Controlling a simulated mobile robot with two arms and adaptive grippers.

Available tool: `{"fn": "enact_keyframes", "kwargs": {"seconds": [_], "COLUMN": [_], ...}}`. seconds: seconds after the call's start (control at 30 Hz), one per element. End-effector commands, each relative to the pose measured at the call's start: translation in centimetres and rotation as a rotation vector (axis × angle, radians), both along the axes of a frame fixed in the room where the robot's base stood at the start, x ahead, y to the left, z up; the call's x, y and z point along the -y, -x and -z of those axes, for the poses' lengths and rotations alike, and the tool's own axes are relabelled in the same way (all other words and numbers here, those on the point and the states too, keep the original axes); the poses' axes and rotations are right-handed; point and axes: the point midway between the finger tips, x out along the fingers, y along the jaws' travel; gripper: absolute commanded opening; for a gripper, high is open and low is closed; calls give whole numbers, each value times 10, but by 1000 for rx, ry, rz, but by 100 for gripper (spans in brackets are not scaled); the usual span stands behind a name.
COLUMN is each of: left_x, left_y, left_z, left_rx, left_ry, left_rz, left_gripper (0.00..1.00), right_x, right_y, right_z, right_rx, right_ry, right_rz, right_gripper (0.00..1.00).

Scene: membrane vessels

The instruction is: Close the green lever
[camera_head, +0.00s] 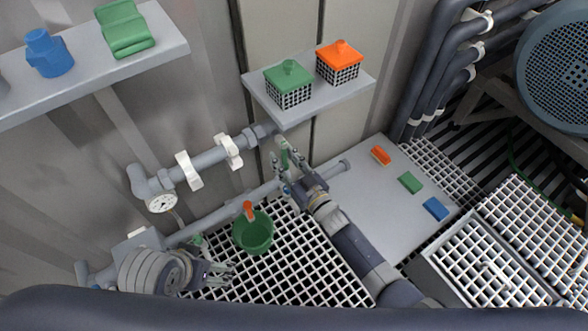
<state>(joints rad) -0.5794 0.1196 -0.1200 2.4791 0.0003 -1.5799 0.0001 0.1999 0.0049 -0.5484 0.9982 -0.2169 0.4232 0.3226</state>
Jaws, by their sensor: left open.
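A green part that looks like a lever (285,157) shows at the right end of the upper grey pipe (210,157), below the small shelf. My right gripper (287,167) is at this part, with its fingers around or beside it; whether they touch it is too small to tell. My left gripper (220,274) is open and empty at the lower left, over the grating. Another small green part (198,240) shows on the lower pipe (205,227), just above my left gripper. An orange lever (248,210) sits on the lower pipe above a green bucket (254,234).
A small shelf (330,104) holds a green-topped basket (289,86) and an orange-topped basket (338,63). A gauge (161,202) hangs below the upper pipe. Orange, green (410,182) and blue blocks lie on the grey plate at right. Dark pipes (432,70) stand at upper right.

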Motion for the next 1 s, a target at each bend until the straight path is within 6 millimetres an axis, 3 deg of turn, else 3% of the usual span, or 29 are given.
{"fn": "enact_keyframes", "kwargs": {"seconds": [0.6, 1.0], "left_x": [0, 0], "left_y": [0, 0], "left_z": [0, 0], "left_rx": [0, 0], "left_ry": [-1, -1], "left_rz": [0, 0], "left_gripper": [84, 84], "right_x": [61, 68], "right_y": [85, 95], "right_z": [2, 1], "right_rx": [-4, -4], "right_ry": [1, 0], "right_rz": [1, 0], "right_gripper": [32, 32]}}
